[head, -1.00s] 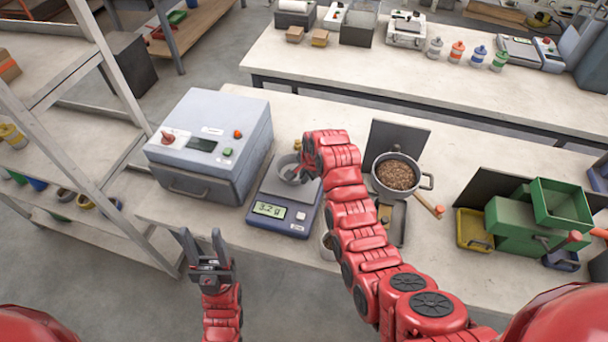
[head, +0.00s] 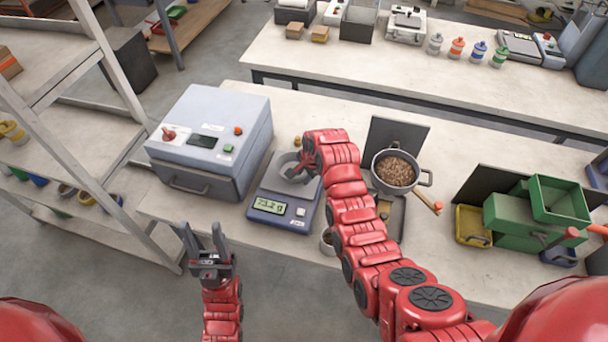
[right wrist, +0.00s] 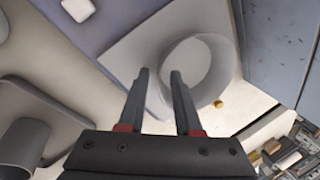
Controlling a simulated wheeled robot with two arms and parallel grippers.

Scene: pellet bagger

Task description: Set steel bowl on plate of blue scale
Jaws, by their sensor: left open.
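The steel bowl (head: 290,168) stands upright on the plate (right wrist: 125,45) of the blue scale (head: 283,207). The scale's display seems to read 73.2 g, though the digits are hard to make out. My right gripper (head: 305,170) is at the bowl's right side. In the right wrist view the right gripper's fingers (right wrist: 160,75) are apart, one on each side of the wall of the bowl (right wrist: 225,60), with a visible gap between them. My left gripper (head: 205,238) is open and empty, in front of the bench's near edge.
A grey sealer box (head: 208,145) stands left of the scale. A pot of brown pellets (head: 396,172) is to the right, past my right arm. A grey cup (head: 327,243) sits near the front edge. Green bins (head: 520,222) stand far right.

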